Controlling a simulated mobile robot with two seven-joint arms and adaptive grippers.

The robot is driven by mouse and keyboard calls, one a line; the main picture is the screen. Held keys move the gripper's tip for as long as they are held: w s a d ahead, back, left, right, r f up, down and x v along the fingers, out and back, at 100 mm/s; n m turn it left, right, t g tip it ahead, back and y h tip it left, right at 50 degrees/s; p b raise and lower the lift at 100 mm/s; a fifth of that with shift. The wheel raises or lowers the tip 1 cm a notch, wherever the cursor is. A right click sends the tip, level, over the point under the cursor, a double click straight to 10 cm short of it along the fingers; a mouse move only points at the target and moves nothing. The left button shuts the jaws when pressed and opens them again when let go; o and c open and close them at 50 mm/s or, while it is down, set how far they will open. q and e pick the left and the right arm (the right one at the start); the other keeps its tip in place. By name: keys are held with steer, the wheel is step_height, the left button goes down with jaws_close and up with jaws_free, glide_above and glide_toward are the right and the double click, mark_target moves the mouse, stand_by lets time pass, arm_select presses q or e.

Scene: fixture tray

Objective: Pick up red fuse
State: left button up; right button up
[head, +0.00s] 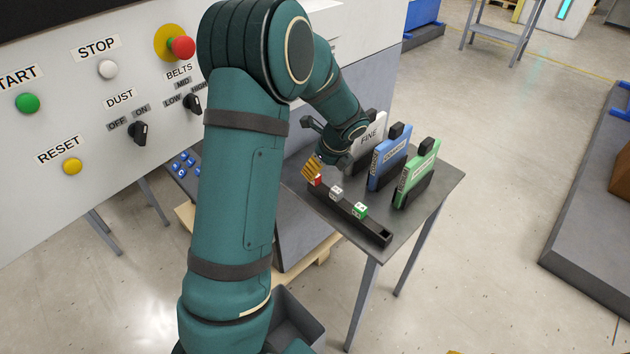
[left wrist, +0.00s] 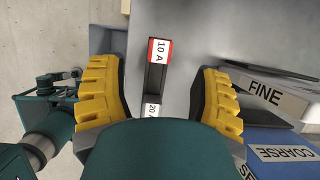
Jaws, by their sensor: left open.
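The red fuse (head: 318,181) sits at the far left end of a narrow black rail (head: 376,235) on the small grey table. In the left wrist view the red fuse (left wrist: 158,50) carries a white "10 A" label. My left gripper (head: 312,169) is at the red fuse and partly covers it in the head view. In the left wrist view its yellow-padded fingers (left wrist: 162,70) are open on either side of the rail, with visible gaps to the fuse. A white fuse (head: 336,193), labelled "20 A", and a green fuse (head: 360,210) sit farther along the rail.
White FINE (head: 370,136), blue (head: 388,160) and green (head: 416,172) upright cases stand in black holders behind the rail. A control panel (head: 60,110) with buttons and knobs is at the left. The table's front right (head: 420,220) is clear.

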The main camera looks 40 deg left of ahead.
mark_target(315, 183)
arm_select(q)
steer(key=shift+b+x, duration=0.4)
steer(key=shift+x, duration=2.4)
steer(key=shift+r, duration=0.1)
steer(key=c, duration=1.1)
